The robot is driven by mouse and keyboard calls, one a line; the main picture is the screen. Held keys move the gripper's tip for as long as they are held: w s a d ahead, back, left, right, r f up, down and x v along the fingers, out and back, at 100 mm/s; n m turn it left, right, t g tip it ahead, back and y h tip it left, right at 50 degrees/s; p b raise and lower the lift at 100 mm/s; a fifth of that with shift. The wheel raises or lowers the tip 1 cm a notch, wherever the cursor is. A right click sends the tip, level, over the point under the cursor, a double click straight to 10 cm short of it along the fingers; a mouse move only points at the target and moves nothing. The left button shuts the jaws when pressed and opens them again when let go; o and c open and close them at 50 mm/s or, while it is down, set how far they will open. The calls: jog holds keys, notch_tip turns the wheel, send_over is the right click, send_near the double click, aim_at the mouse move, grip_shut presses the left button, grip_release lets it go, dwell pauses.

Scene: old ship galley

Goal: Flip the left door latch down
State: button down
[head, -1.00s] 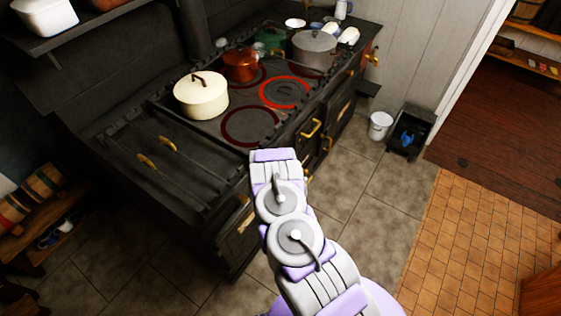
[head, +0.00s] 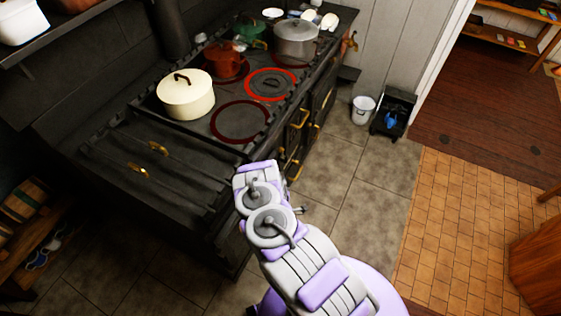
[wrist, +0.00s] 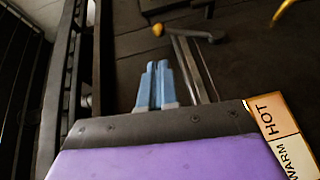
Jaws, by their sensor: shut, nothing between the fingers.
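My gripper (wrist: 156,88) shows in the wrist view as two pale blue fingers pressed together with nothing between them. Just beyond the fingertips is a latch (wrist: 190,34), a short grey lever with a brass knob at its left end, on the dark stove front. A small gap shows between fingertips and lever; exact depth is hard to tell. In the head view my arm hides my fingers and this latch. The black stove (head: 160,170) stands ahead, with brass handles (head: 299,117) on its front.
A HOT/WARM plate (wrist: 283,135) is close to the right of my gripper, and a brass handle (wrist: 284,10) is at top right. A cream pot (head: 186,96) stands on the stove beside red-glowing rings (head: 271,84). A white bucket (head: 363,110) stands on the floor; tiles right of my arm are clear.

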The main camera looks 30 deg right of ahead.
aim_at(281, 152)
jog(key=b+x, duration=0.2)
jog(key=x, duration=1.1)
jog(key=shift+d+f, duration=0.1)
jog(key=shift+w+d+b, duration=0.2)
jog(key=shift+w+b, duration=0.15)
jog(key=shift+w, duration=0.05)
